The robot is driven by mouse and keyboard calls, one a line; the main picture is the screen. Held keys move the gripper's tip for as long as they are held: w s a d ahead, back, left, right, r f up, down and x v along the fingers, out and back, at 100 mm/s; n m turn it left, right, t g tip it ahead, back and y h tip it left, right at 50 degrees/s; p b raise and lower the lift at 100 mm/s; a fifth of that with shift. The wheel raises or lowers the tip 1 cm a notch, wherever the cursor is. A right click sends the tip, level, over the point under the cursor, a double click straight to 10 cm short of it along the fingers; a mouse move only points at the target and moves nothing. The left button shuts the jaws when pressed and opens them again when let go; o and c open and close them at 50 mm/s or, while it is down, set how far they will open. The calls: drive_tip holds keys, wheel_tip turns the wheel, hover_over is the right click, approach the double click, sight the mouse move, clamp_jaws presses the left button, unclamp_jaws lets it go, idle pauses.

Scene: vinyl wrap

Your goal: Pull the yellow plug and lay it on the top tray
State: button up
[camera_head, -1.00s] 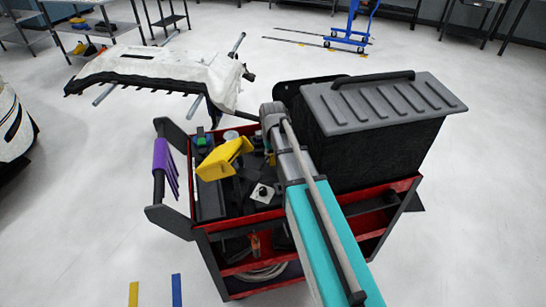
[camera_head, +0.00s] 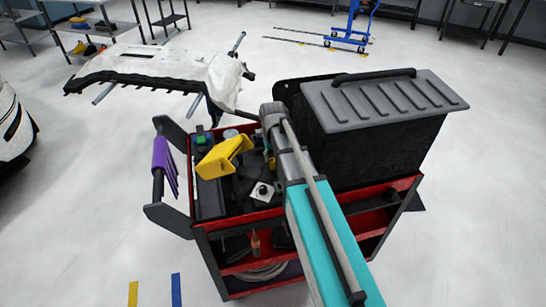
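My gripper's fingers are not clearly seen among dark parts right of the yellow piece. Whether they are open or shut does not show.
A large black box with a grey ribbed lid (camera_head: 385,98) stands on the cart's right side. Purple cloths (camera_head: 165,166) hang from the left handle. A white bumper (camera_head: 160,72) lies on a stand behind. Open floor lies left of the cart.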

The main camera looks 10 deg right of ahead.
drive_tip(key=shift+o, duration=1.4)
drive_tip(key=shift+r, duration=0.2)
